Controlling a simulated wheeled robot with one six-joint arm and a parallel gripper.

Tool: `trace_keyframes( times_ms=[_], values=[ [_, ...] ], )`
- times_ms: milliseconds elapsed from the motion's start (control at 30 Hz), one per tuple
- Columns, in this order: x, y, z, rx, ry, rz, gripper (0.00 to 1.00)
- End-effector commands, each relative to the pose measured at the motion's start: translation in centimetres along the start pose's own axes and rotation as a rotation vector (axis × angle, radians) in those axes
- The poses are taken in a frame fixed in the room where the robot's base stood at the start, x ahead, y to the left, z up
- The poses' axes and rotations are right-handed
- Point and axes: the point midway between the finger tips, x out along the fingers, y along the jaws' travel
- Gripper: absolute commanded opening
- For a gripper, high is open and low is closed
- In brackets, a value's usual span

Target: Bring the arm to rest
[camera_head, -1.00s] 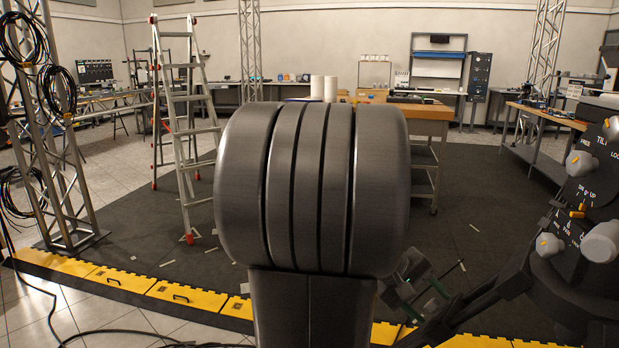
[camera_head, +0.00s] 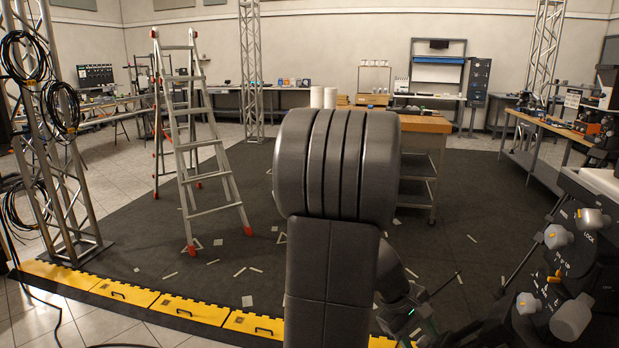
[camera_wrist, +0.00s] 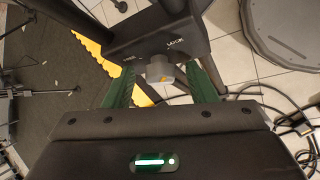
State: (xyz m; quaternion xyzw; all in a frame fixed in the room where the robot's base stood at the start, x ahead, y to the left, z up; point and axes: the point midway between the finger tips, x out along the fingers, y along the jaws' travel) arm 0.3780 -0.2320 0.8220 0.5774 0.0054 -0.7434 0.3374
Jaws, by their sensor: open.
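My gripper (camera_wrist: 160,92) shows in the wrist view with its two green fingers spread apart and no object held between them. A dark tripod head with a grey knob (camera_wrist: 160,70) appears beyond and between the fingers; I cannot tell how far off it is. In the head view, my folded grey arm fills the middle of the picture. The gripper end is mostly hidden low behind the arm, with a bit of green showing near the tripod.
A black tripod with knobs (camera_head: 565,262) stands close at the right. A stepladder (camera_head: 205,140) and a truss tower (camera_head: 55,150) stand at the left. A wooden-topped workbench (camera_head: 428,124) is behind my arm. Cables (camera_wrist: 275,110) lie on the tiles.

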Motion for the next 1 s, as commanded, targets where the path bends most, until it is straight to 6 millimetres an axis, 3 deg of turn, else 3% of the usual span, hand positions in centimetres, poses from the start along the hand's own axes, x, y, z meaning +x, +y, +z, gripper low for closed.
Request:
trace_keyframes(
  times_ms=[1000],
  values=[
    [0.04, 0.34, -0.04, -0.253, 0.000, -0.194, 0.51]
  ],
)
